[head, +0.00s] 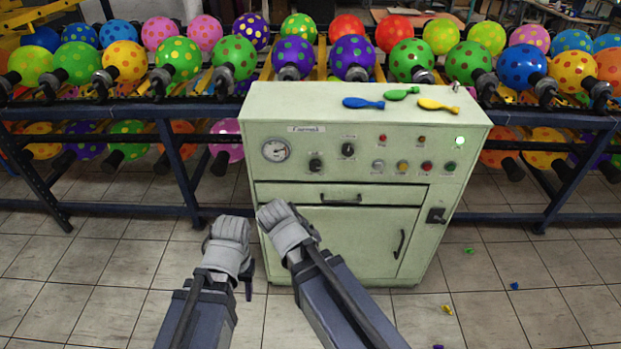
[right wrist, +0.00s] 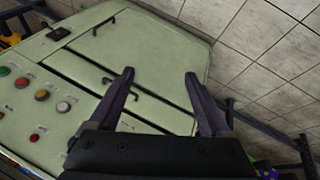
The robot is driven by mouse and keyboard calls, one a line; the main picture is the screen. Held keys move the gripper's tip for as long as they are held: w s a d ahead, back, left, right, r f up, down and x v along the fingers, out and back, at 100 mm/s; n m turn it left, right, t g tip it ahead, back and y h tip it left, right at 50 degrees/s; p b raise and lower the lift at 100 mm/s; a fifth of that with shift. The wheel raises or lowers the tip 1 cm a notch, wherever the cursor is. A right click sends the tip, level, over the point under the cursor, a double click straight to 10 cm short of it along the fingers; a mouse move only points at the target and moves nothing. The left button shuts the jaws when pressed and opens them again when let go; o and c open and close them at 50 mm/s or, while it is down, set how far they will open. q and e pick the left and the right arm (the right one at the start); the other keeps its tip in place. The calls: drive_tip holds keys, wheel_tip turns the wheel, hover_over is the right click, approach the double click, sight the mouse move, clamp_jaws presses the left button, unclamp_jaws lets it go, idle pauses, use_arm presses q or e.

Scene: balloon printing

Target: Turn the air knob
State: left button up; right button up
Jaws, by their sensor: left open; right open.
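The pale green control cabinet (head: 330,230) stands ahead with its panel facing me. Two black knobs are on the panel, a left one (head: 315,165) and a right one (head: 348,149). I cannot read which one is the air knob. A round gauge (head: 275,151) is left of them. My left gripper (head: 228,235) is low, left of the cabinet, apart from the knobs. It is open and empty. My right gripper (right wrist: 159,75) is open and empty, its fingers spread in front of the cabinet in the right wrist view. In the head view it is below the knobs, its fingertips not clear.
Red, yellow and green buttons (head: 402,166) sit on the panel's right side. Flat balloons (head: 438,105) lie on the cabinet top. Racks with dotted balloons (head: 298,55) stand behind. Balloon scraps (head: 447,309) lie on the tiled floor at right. The floor at left is clear.

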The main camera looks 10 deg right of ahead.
drive_tip(key=w+d+f+m+t+h+b, duration=0.1)
drive_tip(key=w+d+m+t+h+b, duration=0.1)
drive_tip(key=w+d+t+b, duration=0.3)
drive_tip(key=w+d+f+m+t+h+b, duration=0.1)
drive_tip(key=w+d+m+t+h+b, duration=0.2)
drive_tip(key=w, duration=0.5)
drive_tip(key=n+t+y+b, duration=0.3)
drive_tip(key=t+b, duration=0.2)
drive_tip(key=b, duration=0.4)
approach(315, 168)
use_arm(q)
wheel_tip(315, 168, down, 19)
drive_tip(key=shift+p, duration=0.3)
use_arm(e)
drive_tip(key=shift+w+d+f, duration=0.15)
drive_tip(key=shift+w+f, duration=0.05)
drive_tip(key=shift+w, duration=0.25)
use_arm(q)
drive_tip(key=shift+f, duration=0.1)
use_arm(e)
drive_tip(key=shift+w, duration=0.1)
drive_tip(key=x, duration=0.7)
drive_tip(key=shift+w+d+r, duration=0.1)
drive_tip(key=shift+w, duration=0.2)
clamp_jaws()
